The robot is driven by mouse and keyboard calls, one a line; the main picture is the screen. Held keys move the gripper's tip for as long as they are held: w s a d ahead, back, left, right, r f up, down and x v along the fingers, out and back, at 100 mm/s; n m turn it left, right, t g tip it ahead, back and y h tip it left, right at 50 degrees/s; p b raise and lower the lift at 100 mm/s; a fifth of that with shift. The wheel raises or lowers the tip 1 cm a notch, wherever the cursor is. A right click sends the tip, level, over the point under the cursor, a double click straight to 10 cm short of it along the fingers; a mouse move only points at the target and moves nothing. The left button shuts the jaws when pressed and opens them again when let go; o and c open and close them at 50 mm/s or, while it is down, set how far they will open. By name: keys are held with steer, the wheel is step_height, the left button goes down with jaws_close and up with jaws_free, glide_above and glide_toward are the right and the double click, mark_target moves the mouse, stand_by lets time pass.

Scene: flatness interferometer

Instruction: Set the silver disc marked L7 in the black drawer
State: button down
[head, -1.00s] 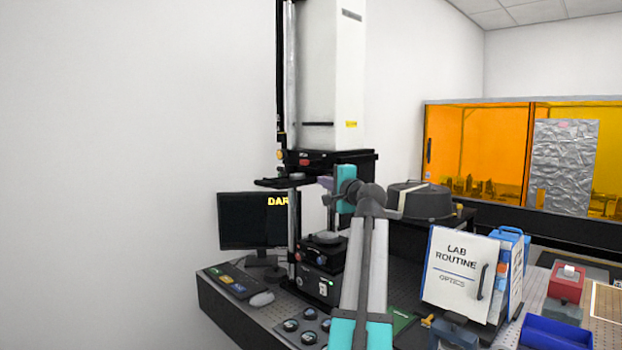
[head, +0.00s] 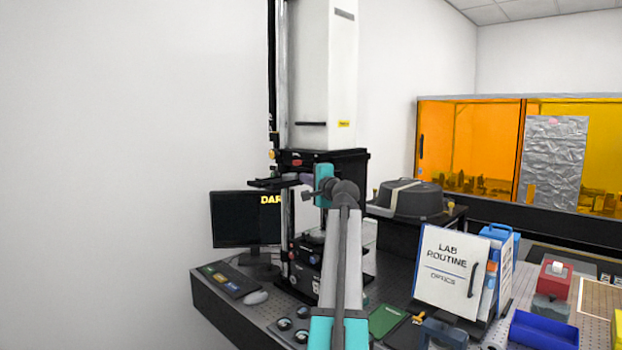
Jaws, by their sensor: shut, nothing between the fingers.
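My gripper (head: 299,178) is at the end of my raised arm, in front of the tall white instrument. It is small here and looks shut and empty. A flat black ledge (head: 266,183) sticks out to the left under the white column, beside the gripper; it looks like the black drawer, pulled out. I cannot tell whether anything lies in it. A silvery disc shape (head: 312,239) shows partly on the black stage below, with my arm covering its right side. No L7 mark can be read.
The white column (head: 326,70) stands behind my arm. A monitor (head: 240,220) and mouse (head: 256,297) are at left. Several round pieces sit in a grey holder (head: 272,337) at the front. A LAB ROUTINE binder (head: 446,268), blue bin (head: 543,333) and black case (head: 412,197) are at right.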

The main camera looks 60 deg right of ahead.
mark_target(295, 176)
steer(key=shift+x, duration=1)
steer(key=shift+w+a, duration=0.2)
steer(key=shift+w, duration=0.7)
steer(key=shift+a, duration=0.15)
